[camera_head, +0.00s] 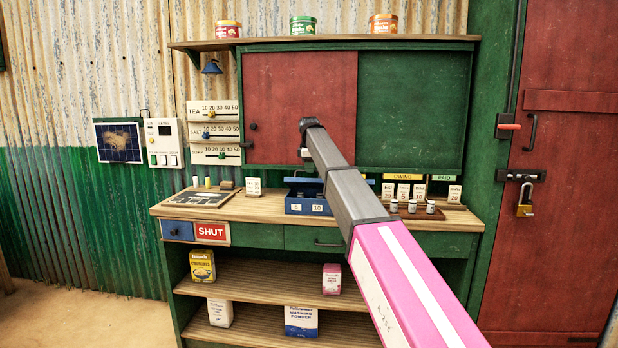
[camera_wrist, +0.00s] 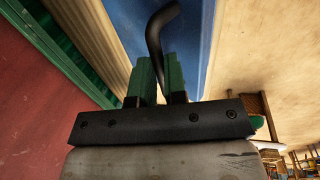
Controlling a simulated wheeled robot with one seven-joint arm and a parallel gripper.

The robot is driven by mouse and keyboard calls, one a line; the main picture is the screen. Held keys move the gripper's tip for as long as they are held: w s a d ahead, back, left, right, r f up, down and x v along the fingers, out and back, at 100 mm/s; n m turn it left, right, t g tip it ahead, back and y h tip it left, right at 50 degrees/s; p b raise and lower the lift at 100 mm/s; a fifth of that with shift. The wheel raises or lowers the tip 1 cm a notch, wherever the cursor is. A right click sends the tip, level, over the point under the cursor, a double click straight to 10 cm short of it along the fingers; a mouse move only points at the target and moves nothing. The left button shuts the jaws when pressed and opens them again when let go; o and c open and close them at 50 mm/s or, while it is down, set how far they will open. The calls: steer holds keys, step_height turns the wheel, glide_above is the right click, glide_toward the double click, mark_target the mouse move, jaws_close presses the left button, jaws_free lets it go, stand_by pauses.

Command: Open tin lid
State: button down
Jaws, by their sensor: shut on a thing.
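The blue tin (camera_head: 307,206) stands on the counter, with small white labels reading 5 and 10 at its front. A blue edge and dark area show at its top, partly behind my arm, so I cannot tell how far its lid is raised. In the wrist view a broad blue surface (camera_wrist: 190,30) lies beyond my gripper (camera_wrist: 159,78). Its green-padded fingers are shut on a dark bent handle (camera_wrist: 155,35), which rises between them and curves right.
The wooden counter (camera_head: 265,208) holds a dark slate (camera_head: 200,199) at left and small jars (camera_head: 412,206) at right. Red and green cupboard doors (camera_head: 300,105) stand behind the tin. Shelves below hold several boxes. A padlocked red door (camera_head: 570,180) is at right.

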steer(key=w+r, duration=0.2)
steer(key=w, duration=1.1)
steer(key=shift+d+r, duration=0.25)
steer(key=shift+d, duration=0.05)
steer(key=shift+w, duration=0.3)
steer(key=c, duration=1.2)
jaws_free()
steer(key=shift+w, duration=0.2)
steer(key=shift+o, duration=0.2)
steer(key=shift+s, duration=0.1)
steer(key=shift+s+r, duration=0.15)
steer(key=shift+s, duration=0.05)
step_height(320, 180, up, 10)
steer(key=s, duration=0.2)
steer(key=shift+s, duration=0.15)
